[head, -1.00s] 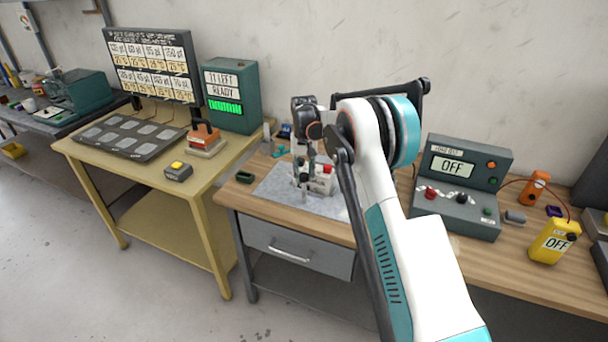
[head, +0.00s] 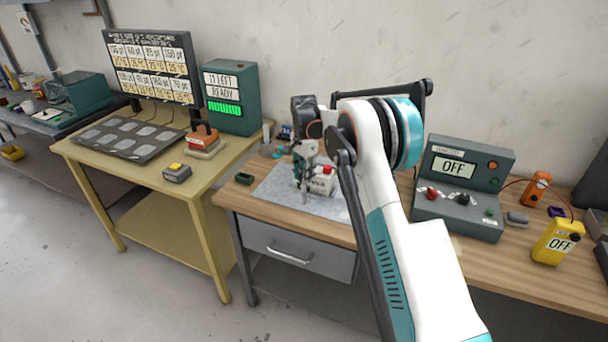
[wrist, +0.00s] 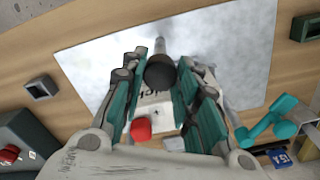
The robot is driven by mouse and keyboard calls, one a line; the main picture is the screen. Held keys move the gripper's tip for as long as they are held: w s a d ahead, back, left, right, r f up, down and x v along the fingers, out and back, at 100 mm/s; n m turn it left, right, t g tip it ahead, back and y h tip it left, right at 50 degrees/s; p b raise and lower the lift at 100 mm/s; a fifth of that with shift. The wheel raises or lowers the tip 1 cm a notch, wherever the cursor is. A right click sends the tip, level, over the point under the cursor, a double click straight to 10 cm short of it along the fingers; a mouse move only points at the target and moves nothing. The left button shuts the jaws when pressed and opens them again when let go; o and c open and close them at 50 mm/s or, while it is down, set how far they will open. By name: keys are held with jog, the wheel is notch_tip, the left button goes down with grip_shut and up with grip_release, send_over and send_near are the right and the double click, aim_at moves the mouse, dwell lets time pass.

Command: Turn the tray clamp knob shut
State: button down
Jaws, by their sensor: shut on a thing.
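The dark round knob (wrist: 160,72) sits between my fingers in the wrist view, with a grey shaft beyond it. My gripper (wrist: 161,78) is shut on this knob, one teal finger on each side. A white unit with lettering and a red button (wrist: 140,129) lies below the knob in the wrist view. In the head view, my gripper (head: 306,172) points down beside the white unit (head: 322,184) and hides the knob. The knob's exact turn cannot be told.
A pale grey mat (head: 275,190) lies under the unit on the wooden bench. A small dark green block (head: 244,178) stands at the mat's left. A grey control box (head: 462,190) reading OFF stands to the right of my arm. Teal pieces (wrist: 268,118) lie beside the mat.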

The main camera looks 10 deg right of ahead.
jog(key=shift+m, duration=1.6)
jog(key=c, duration=1.2)
grip_release()
notch_tip(320, 180, up, 12)
